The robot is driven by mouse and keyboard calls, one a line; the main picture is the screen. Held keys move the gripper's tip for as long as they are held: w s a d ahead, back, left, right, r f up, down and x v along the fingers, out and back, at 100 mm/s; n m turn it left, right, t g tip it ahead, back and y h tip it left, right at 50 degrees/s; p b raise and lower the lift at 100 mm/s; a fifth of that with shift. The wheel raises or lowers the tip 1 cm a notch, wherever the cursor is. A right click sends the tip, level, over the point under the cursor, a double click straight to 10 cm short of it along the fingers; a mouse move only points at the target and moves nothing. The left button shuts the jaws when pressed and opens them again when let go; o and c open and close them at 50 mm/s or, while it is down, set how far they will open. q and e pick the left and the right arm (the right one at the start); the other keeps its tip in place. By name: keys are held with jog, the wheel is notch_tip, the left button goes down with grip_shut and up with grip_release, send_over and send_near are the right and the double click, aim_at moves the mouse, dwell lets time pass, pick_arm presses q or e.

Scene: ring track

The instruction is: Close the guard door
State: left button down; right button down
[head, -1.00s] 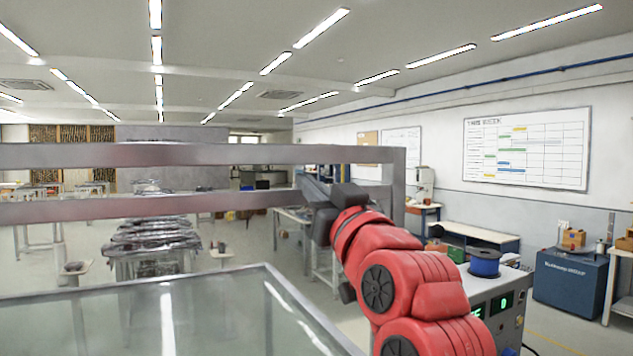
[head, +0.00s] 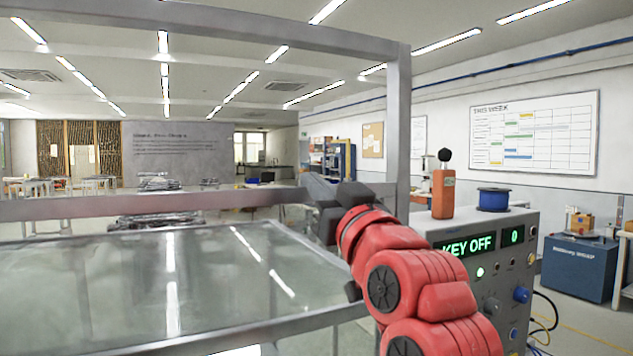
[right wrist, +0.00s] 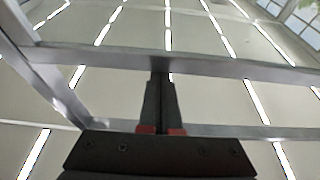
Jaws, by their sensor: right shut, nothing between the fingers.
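The guard door shows in the head view as a grey metal crossbar (head: 120,206) running across to an upright post at right, under a higher frame bar (head: 230,28). The space between the bars looks clear. My right gripper (head: 312,186), on a red arm, is shut and empty at the crossbar's right part; whether it touches is hard to tell. In the right wrist view, its closed fingers (right wrist: 162,80) point up and overlap a metal bar (right wrist: 240,68), with a second bar (right wrist: 290,131) across the view. My left gripper is not in view.
A metal-framed glass surface (head: 120,275) lies low in front. A control box (head: 480,265) reading KEY OFF stands close right of my arm, with an orange device (head: 443,195) and blue spool (head: 493,200) on top. Workbenches stand farther back.

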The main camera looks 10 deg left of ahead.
aim_at(312, 311)
notch_tip(312, 311, down, 20)
jog(key=b, duration=1.4)
jog(key=shift+w, duration=0.1)
jog(key=shift+f, duration=0.15)
